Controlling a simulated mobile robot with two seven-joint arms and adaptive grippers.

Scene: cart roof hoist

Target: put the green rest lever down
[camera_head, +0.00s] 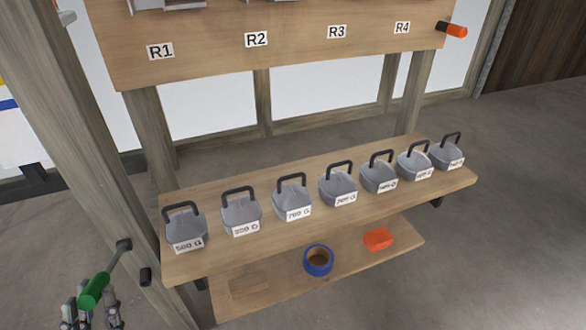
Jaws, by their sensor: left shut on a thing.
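The green rest lever (94,291) is at the lower left, beside the left wooden post. Its green grip is at the lower end, and a thin grey rod runs up and right to a dark end piece (124,245). My left gripper (92,308) is at the bottom left edge, shut on the green grip, with its fingers on both sides. The lever is tilted. Whether its dark end touches the post mount is hard to tell. My right gripper is not in view.
Several grey weights with black handles, such as the leftmost one (185,232), stand on a wooden shelf (330,232). A lower shelf (290,292) holds blue tape (318,261) and a red block (378,239). An orange-handled part (452,30) sticks out at upper right. Floor at right is clear.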

